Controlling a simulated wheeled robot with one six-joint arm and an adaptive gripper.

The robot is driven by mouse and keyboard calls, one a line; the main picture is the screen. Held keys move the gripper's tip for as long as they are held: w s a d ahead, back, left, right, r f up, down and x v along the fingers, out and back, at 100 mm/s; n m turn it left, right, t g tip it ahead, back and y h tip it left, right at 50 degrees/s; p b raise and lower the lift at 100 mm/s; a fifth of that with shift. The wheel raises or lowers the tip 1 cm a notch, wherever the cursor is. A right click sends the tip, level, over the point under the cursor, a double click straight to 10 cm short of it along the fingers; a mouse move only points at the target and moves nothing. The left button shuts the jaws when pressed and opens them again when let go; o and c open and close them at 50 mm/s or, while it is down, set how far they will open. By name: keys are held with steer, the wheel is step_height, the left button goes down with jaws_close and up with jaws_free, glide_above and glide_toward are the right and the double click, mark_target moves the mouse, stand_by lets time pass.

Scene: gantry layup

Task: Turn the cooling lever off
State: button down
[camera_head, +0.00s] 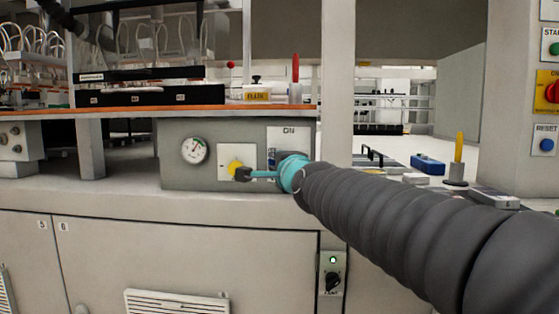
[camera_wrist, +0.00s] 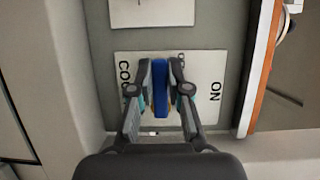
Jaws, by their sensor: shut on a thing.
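The blue cooling lever (camera_wrist: 160,98) stands in the middle of a white plate (camera_wrist: 208,66) in the wrist view. The plate reads ON at its right side, and part of a COOL label shows at its left. My gripper (camera_wrist: 160,80) is shut on the lever, with one finger on each side of it. The fingers hide part of the lettering. In the head view, the same plate (camera_head: 288,134) has ON at its top. A strip of the blue lever (camera_head: 271,157) shows there, and my wrist covers the lower part of the plate.
Left of the plate on the grey panel are a yellow knob (camera_head: 235,166) and a round gauge (camera_head: 194,150). An orange-edged shelf (camera_head: 200,110) overhangs the panel. A post (camera_head: 338,80) stands close on the right.

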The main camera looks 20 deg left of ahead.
steer(key=shift+f, duration=0.1)
steer(key=c, duration=1.1)
jaws_free()
steer(key=shift+s, duration=0.1)
steer(key=v, duration=1.2)
